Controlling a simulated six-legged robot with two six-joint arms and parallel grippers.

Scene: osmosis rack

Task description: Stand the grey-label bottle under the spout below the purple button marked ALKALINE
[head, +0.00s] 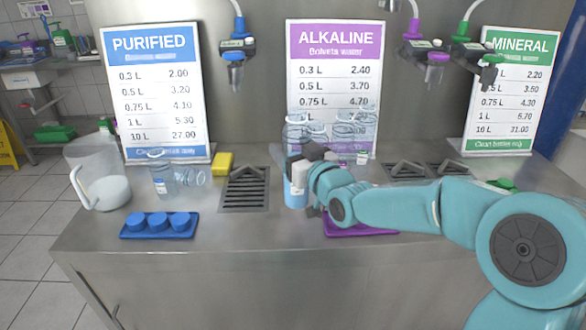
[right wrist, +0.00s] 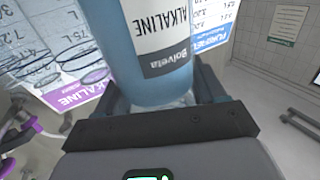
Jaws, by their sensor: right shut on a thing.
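My right gripper (head: 302,166) is shut on a clear bottle (head: 296,194) with a light-blue lower part, left of the purple tray. In the right wrist view the bottle (right wrist: 150,85) has a label reading ALKALINE with a dark grey band, between the fingers (right wrist: 155,112). I cannot tell if its base touches the counter. The purple button (head: 414,27) sits on a dark dispenser at upper right, with a purple-collared spout (head: 436,66) beside it. Drain grates (head: 405,170) lie below on the counter. My left gripper is not in view.
Several clear bottles (head: 345,132) stand behind my gripper. A purple tray (head: 345,230) lies at the counter's front. At left are a blue tray with caps (head: 160,225), a jug (head: 103,190), a bottle (head: 160,175), a yellow sponge (head: 222,162) and another grate (head: 245,190). Price signs stand behind.

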